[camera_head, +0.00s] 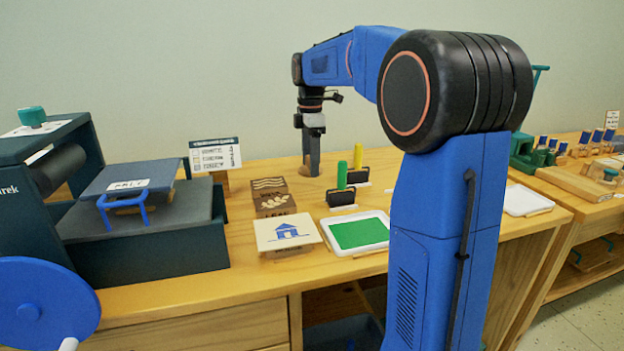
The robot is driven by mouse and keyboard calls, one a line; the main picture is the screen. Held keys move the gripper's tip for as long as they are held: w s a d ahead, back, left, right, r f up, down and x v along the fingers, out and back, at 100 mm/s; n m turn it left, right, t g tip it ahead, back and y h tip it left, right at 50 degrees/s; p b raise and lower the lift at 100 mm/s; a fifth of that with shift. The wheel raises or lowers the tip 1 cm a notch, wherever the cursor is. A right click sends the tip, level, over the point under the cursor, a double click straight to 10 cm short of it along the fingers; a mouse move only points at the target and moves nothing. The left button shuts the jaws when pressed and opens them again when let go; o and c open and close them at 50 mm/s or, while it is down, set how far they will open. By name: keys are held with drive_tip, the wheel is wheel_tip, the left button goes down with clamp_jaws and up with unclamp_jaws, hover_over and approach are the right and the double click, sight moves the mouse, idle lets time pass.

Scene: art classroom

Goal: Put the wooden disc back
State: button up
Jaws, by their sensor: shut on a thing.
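My gripper (312,168) points straight down at the back of the wooden bench (250,270), just behind the black holders. It is shut on a small brown thing, which I take to be the wooden disc (304,169). Only a small part of the disc shows at the left side of the fingers. The fingers hide the rest. The disc is low, close to the bench top. I cannot tell whether it touches the bench.
Stamp blocks (270,186) and a house-picture block (287,233) lie left of a green-filled tray (358,233). Green (342,175) and yellow (358,156) upright handles stand close by my gripper. A dark press (140,235) fills the left, with a sign (215,155) behind.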

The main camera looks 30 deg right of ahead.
drive_tip(key=shift+f, duration=2.65)
drive_tip(key=shift+f, duration=0.15)
drive_tip(key=o, duration=0.9)
drive_tip(key=shift+o, duration=0.2)
wheel_tip(320, 180, up, 12)
drive_tip(key=shift+r, duration=0.15)
